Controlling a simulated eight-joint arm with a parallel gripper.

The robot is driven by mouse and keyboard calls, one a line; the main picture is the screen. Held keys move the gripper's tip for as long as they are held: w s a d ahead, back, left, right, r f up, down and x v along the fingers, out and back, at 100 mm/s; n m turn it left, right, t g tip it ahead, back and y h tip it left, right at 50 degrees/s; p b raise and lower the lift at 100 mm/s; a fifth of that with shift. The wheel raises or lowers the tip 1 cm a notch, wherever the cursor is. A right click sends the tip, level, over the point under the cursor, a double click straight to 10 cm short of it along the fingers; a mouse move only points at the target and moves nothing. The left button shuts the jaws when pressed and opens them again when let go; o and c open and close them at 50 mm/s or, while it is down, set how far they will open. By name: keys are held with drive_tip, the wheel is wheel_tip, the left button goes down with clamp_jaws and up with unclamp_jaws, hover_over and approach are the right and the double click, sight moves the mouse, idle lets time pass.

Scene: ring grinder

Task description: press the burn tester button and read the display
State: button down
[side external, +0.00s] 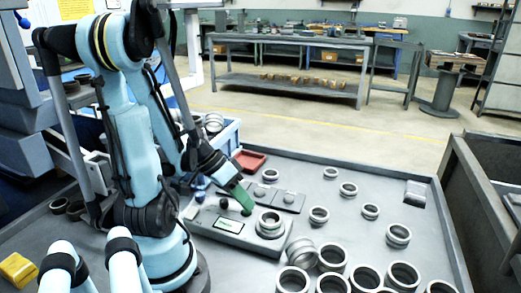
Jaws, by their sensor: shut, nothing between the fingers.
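The burn tester (205,220) is a grey box lying on the grey table, with a small lit greenish display (229,225) on its top. The writing on the display is too small to read. A steel ring (270,222) sits on the right end of the tester. My gripper (246,207) is shut and empty, with a green part near its end, and points down at the top of the tester, just above the display. A dark round knob (223,203) shows left of my fingertips. I cannot tell whether my fingertips touch a button under them.
Several loose steel rings (397,235) stand across the right and front of the table. A smaller grey box (285,198) lies behind the tester. A red tray (250,160) and a blue crate (228,138) are farther back. A raised rim (448,235) edges the table.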

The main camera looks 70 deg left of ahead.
sight(244, 210)
drive_tip(key=shift+r, duration=0.9)
wheel_tip(244, 210, up, 5)
idle(0.4)
idle(0.5)
drive_tip(key=w+d+y, duration=0.1)
drive_tip(key=w+d+g+y, duration=0.1)
drive_tip(key=w+d, duration=0.2)
drive_tip(key=d, duration=0.1)
drive_tip(key=shift+w+d+f+m+y, duration=0.1)
drive_tip(key=shift+w+f+m+y, duration=0.2)
drive_tip(key=shift+y, duration=0.1)
drive_tip(key=w+d+r+m+t+y, duration=0.1)
drive_tip(key=w+d+r+t, duration=0.1)
drive_tip(key=d, duration=0.4)
drive_tip(key=shift+w+d+r, duration=0.4)
drive_tip(key=shift+w+r, duration=0.25)
drive_tip(key=shift+w, duration=0.35)
